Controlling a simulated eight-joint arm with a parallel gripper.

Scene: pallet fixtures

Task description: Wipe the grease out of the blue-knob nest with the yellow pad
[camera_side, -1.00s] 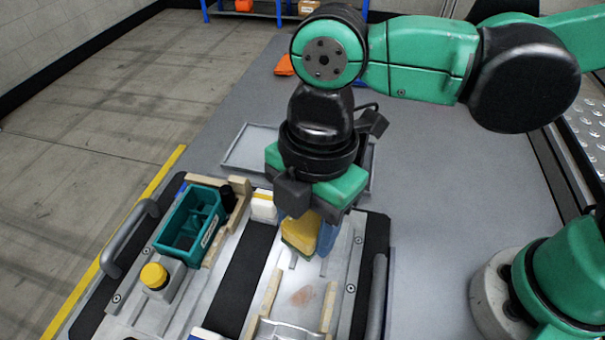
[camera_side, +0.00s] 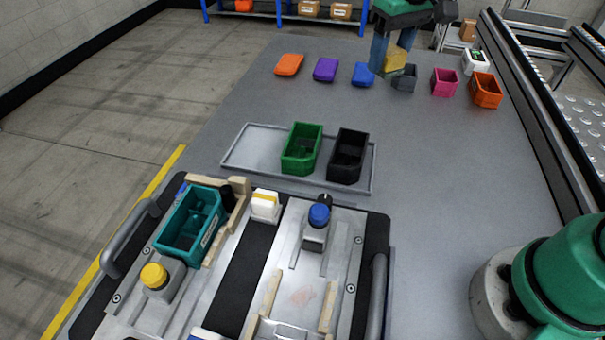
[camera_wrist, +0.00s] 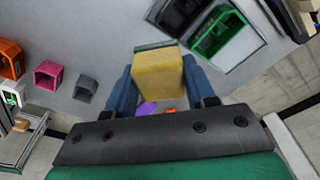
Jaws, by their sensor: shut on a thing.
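My gripper (camera_side: 393,52) is at the far end of the table, shut on the yellow pad (camera_side: 397,60). In the wrist view the yellow pad (camera_wrist: 158,75) sits between the two blue fingers. The side view does not show clearly whether the pad touches the table. The blue-knob nest (camera_side: 290,262) is the right one on the pallet fixture, with its blue knob (camera_side: 319,214) at its far end. It holds no part. A faint pinkish grease smear (camera_side: 302,297) shows on its floor between two wooden rails.
The left nest, with a yellow knob (camera_side: 154,275), holds a teal bin (camera_side: 190,226). A tray (camera_side: 240,158) holds green (camera_side: 302,148) and black (camera_side: 347,156) bins. Orange, purple and blue (camera_side: 363,75) flat pieces and grey (camera_side: 404,78), magenta and orange bins line the far table.

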